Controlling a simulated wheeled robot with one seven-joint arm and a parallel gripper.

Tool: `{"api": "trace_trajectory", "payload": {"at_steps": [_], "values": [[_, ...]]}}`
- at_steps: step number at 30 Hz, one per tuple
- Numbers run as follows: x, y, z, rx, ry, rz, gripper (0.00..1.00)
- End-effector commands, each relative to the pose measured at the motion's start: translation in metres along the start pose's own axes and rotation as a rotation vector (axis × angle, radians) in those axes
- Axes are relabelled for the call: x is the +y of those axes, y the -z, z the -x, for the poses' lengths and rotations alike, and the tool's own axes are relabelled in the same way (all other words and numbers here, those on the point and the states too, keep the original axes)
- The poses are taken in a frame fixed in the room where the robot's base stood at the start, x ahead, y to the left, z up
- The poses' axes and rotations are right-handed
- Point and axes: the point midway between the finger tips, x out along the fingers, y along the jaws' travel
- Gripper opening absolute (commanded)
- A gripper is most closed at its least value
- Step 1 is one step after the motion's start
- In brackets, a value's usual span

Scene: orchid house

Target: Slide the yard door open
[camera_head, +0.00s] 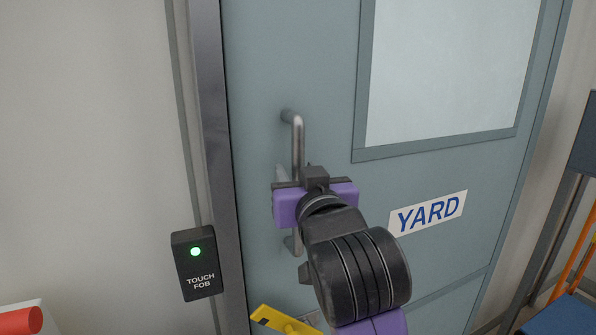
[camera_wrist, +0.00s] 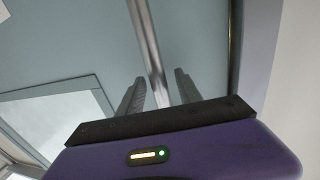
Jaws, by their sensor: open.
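The yard door (camera_head: 260,60) is a grey-green panel with a window and a sign reading YARD (camera_head: 428,213). Its left edge lies against the dark frame post (camera_head: 212,120), so it looks closed. A vertical metal bar handle (camera_head: 298,145) stands off the door near that edge. My gripper (camera_wrist: 160,88) is open, with one finger on each side of the handle bar (camera_wrist: 147,40) in the wrist view. I cannot tell whether either finger touches the bar. In the head view my purple and black wrist hides the fingertips and part of the handle.
A black TOUCH FOB reader (camera_head: 196,264) with a green light is on the left of the frame post. A yellow object (camera_head: 281,321) and a red cylinder (camera_head: 22,320) show low down. Dark shelving (camera_head: 556,235) stands at the right.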

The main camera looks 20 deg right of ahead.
Motion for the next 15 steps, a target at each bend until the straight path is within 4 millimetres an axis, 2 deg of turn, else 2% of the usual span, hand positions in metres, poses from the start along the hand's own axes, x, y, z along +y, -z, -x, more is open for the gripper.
{"api": "trace_trajectory", "payload": {"at_steps": [5,12,15], "values": [[0.0002,0.0001,0.0000,0.001,0.000,0.000,0.41],[0.0002,0.0002,0.0002,0.001,0.000,0.000,0.00],[0.0002,0.0002,0.0003,0.001,0.000,0.000,0.00]]}}
